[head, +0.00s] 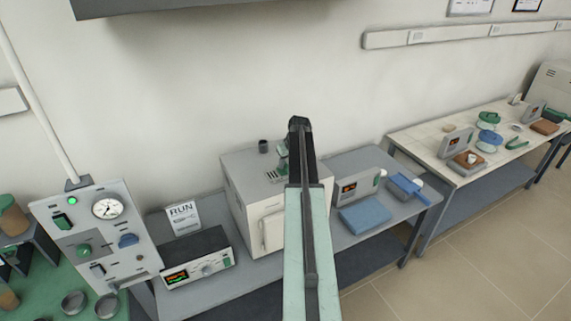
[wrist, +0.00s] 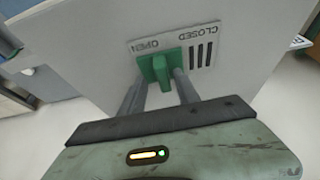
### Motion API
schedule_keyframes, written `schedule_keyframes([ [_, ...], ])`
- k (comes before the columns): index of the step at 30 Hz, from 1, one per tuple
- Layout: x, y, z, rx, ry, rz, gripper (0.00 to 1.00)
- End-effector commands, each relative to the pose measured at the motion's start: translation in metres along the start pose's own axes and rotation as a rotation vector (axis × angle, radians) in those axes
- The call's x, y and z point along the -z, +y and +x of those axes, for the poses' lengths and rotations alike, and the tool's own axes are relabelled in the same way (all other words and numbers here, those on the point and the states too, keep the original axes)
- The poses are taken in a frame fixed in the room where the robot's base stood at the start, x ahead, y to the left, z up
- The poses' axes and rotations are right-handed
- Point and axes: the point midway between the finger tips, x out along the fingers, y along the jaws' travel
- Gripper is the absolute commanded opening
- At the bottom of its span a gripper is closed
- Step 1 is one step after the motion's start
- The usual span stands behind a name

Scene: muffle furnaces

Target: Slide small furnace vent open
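The small furnace (head: 250,187) is a pale box on the grey bench, with its vent plate (head: 273,175) on top. In the wrist view the vent plate (wrist: 201,52) carries the words OPEN and CLOSED and dark slots under CLOSED. The green vent slider (wrist: 160,68) stands beneath and just right of the word OPEN, with the slots to its right uncovered. My gripper (wrist: 162,80) points down at it, with one finger on each side of its knob. The fingers are apart; whether they touch the knob is unclear. In the head view my arm hides much of the furnace's right side.
A control panel with a gauge (head: 107,208) stands left of the furnace, with a display unit (head: 193,261) and a RUN card (head: 183,217) between. A small dark cup (head: 263,146) is at the furnace's back. A blue block (head: 364,216) lies to the right.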

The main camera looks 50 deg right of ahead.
Motion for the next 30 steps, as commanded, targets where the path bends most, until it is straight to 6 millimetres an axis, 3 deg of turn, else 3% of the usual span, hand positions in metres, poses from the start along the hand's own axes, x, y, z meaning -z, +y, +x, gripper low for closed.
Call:
schedule_keyframes([
  [8,0.001,-0.001,-0.006,0.001,-0.001,0.000,0.38],
  [21,0.003,-0.002,-0.077,0.001,0.000,0.000,0.38],
  [30,0.001,-0.001,-0.077,0.001,0.000,0.000,0.38],
])
